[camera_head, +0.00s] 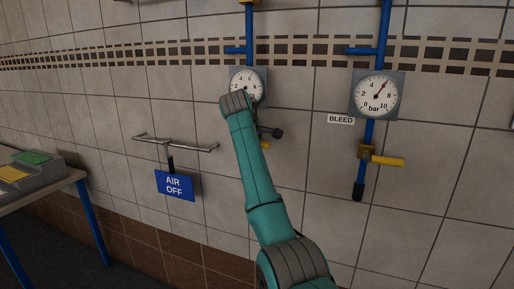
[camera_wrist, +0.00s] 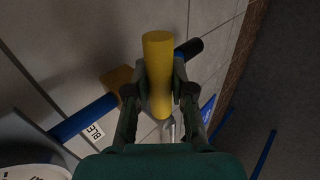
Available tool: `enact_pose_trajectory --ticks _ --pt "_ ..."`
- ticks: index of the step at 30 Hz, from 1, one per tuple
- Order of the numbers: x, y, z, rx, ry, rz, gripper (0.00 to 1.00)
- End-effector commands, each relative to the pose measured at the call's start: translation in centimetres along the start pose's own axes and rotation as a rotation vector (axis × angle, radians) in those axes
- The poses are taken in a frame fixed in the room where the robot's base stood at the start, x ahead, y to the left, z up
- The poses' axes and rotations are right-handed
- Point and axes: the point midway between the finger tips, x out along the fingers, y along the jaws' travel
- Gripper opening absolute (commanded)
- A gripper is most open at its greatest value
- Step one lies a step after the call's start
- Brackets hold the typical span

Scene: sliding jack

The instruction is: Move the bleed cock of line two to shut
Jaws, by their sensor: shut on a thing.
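Two blue pipe lines hang on the wall in the head view. The left line (camera_head: 249,38) has a round gauge (camera_head: 250,80), partly behind my arm. Its yellow lever shows only as a small piece (camera_head: 265,145) beside my gripper (camera_head: 272,132). In the wrist view my gripper (camera_wrist: 159,100) is shut on this yellow lever (camera_wrist: 158,60), with a finger on each side. The brass cock body (camera_wrist: 118,82) and black pipe end (camera_wrist: 189,49) lie behind it. The lever crosses the pipe's line at a slant; its exact angle is unclear. No line number is readable.
The right line (camera_head: 385,30) has its own gauge (camera_head: 377,95), a BLEED label (camera_head: 341,119) and a yellow lever (camera_head: 388,161) pointing right. A rail (camera_head: 160,141) with a blue AIR OFF sign (camera_head: 174,185) is left of my arm. A bench (camera_head: 60,183) stands far left.

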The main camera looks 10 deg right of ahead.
Motion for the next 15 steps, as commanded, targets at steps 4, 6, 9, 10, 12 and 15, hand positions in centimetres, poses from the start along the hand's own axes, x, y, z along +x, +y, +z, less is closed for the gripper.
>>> enact_pose_trajectory --ticks 4,6,9,10,12,15 --pt "-0.12 0.15 -0.03 -0.027 -0.025 0.001 0.0" --pt "-0.16 0.19 -0.02 -0.033 -0.032 0.001 0.0" --pt "-0.18 0.21 -0.01 -0.039 -0.038 0.001 0.0" --pt "-0.19 0.22 -0.01 -0.04 -0.039 0.001 0.0" --pt "-0.19 0.23 -0.01 -0.041 -0.04 0.001 0.0" --pt "-0.2 0.24 -0.01 -0.041 -0.039 0.001 0.0"
